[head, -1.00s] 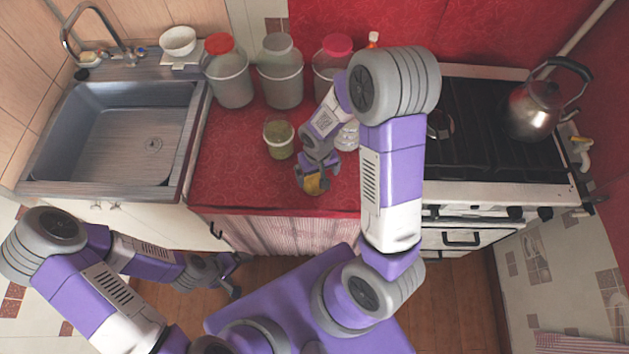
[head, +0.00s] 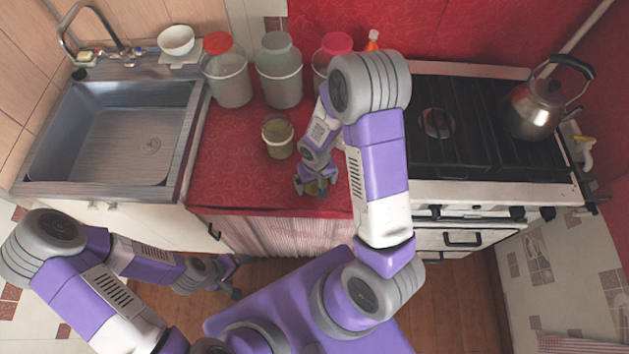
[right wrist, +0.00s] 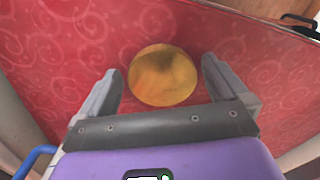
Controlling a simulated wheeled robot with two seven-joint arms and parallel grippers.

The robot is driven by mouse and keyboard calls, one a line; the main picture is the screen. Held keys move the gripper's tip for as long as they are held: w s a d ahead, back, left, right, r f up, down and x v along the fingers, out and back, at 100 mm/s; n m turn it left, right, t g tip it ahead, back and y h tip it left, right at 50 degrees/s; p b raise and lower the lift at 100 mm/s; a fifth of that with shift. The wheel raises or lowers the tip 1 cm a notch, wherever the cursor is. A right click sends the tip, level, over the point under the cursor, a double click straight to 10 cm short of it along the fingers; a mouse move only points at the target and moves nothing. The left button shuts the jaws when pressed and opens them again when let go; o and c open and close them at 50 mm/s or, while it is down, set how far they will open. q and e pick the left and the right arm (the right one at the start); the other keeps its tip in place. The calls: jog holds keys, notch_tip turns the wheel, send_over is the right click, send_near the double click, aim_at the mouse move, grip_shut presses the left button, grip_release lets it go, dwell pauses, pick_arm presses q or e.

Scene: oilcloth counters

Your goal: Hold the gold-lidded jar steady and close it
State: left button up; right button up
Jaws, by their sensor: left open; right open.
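A round gold lid (right wrist: 163,75) lies on the red counter, between the open fingers of my right gripper (right wrist: 160,68) in the right wrist view. In the head view the right gripper (head: 314,190) is over the lid near the counter's front edge and mostly covers it. A small clear jar (head: 278,138) with greenish contents stands upright behind and left of that gripper, with no gold lid visible on it. My left gripper (head: 235,277) is open and empty, low in front of the counter, away from the jar.
Several large containers, including a red-lidded one (head: 229,75) and a grey one (head: 279,75), stand at the back. A sink (head: 115,130) is on the left, a stove with a kettle (head: 540,105) on the right. The counter (head: 235,165) left of the jar is clear.

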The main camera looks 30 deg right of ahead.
aim_at(316, 185)
jog(key=c, duration=0.8)
notch_tip(316, 185, up, 10)
jog(key=shift+p, duration=1.2)
jog(key=shift+c, duration=0.2)
